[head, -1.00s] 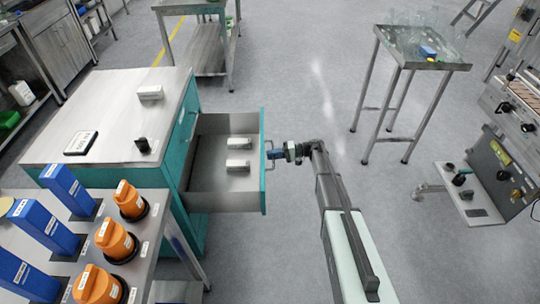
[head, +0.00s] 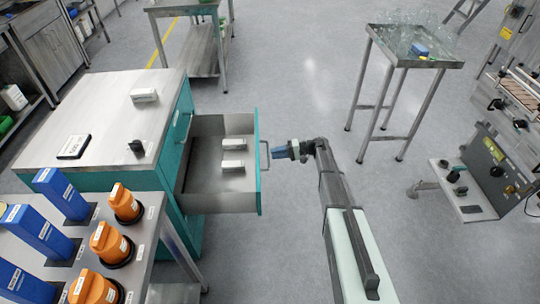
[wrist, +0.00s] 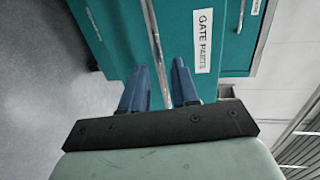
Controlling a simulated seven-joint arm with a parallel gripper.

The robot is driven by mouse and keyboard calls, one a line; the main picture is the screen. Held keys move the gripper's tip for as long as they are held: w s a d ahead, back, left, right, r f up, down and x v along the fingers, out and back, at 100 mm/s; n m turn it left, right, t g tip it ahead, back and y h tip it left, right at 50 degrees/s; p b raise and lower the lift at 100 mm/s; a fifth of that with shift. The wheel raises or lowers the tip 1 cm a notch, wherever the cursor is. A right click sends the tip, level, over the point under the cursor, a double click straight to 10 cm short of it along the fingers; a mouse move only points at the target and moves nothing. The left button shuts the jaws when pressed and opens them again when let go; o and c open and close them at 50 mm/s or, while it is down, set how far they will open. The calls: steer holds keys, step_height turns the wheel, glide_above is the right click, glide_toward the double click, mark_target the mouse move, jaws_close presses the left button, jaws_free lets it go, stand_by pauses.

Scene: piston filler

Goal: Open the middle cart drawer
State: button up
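The teal cart (head: 110,95) stands at the left with a steel top. One of its drawers (head: 205,190) is pulled far out to the right, its steel inside showing. I cannot tell from the head view which level it is. Its bar handle (head: 265,155) is on the teal front, and it also shows in the wrist view (wrist: 155,45) near a label reading "GATE PARTS" (wrist: 203,42). My gripper (head: 277,154) is just right of the handle, and in the wrist view my gripper (wrist: 158,75) has its blue fingers apart, with the bar seen between them.
Two white boxes (head: 233,144) lie in the open drawer. A bench with orange knobs (head: 125,203) and blue boxes (head: 62,193) is at the lower left. A steel stand (head: 400,55) with glassware is at upper right. The floor between the drawer and stand is clear.

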steer(key=v, duration=0.9)
steer(key=shift+d, duration=0.25)
